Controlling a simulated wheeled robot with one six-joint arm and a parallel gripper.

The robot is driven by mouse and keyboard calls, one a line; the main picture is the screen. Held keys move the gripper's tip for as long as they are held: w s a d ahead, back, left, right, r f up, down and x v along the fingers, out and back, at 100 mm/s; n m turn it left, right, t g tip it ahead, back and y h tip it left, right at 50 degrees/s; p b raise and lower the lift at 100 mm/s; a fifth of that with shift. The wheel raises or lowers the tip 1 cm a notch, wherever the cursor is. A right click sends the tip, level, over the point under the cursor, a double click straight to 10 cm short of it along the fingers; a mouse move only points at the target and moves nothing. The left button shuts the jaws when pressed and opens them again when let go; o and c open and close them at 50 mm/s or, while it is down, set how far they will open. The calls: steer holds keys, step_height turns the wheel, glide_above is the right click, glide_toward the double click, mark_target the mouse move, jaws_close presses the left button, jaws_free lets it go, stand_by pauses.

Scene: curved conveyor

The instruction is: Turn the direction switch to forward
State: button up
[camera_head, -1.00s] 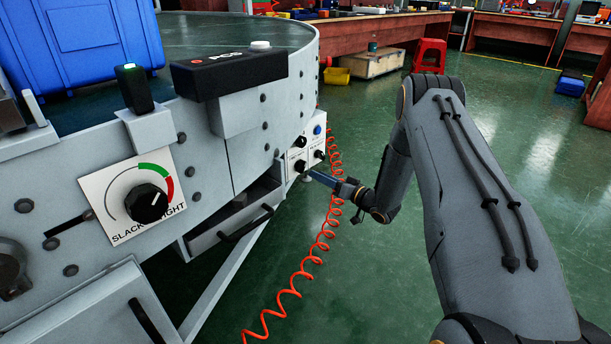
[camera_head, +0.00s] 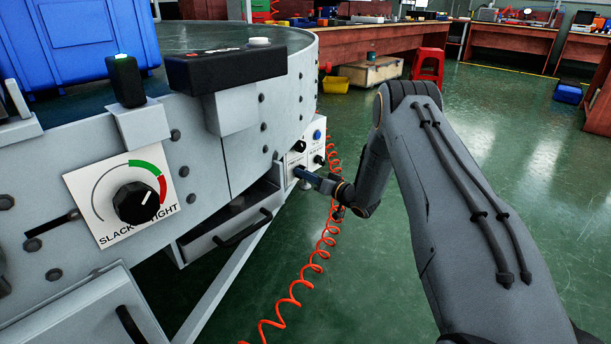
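A small pale control box (camera_head: 307,154) hangs on the conveyor's side at the picture's middle. It bears a blue button (camera_head: 317,135), a black upper-left knob (camera_head: 299,146) and a black right knob (camera_head: 319,160). Its labels are too small to read, so I cannot tell which control is the direction switch. My gripper (camera_head: 302,173) reaches in from the right, with its tip at the box's lower-left control, which it hides. Whether it touches or grips that control cannot be seen, nor the gap between its fingers.
A slack/tight dial (camera_head: 134,203), a drawer handle (camera_head: 243,227) and a black panel (camera_head: 225,68) are on the conveyor. A coiled red cable (camera_head: 322,250) hangs close by my gripper.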

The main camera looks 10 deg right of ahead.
jaws_close()
steer(key=shift+n, duration=0.3)
steer(key=n+p, duration=0.5)
steer(key=n, duration=0.6)
steer(key=shift+d, duration=0.15)
steer(key=shift+n, duration=0.3)
steer(key=shift+o, duration=2.2)
jaws_free()
steer(key=shift+d, duration=0.1)
steer(key=shift+a, duration=0.2)
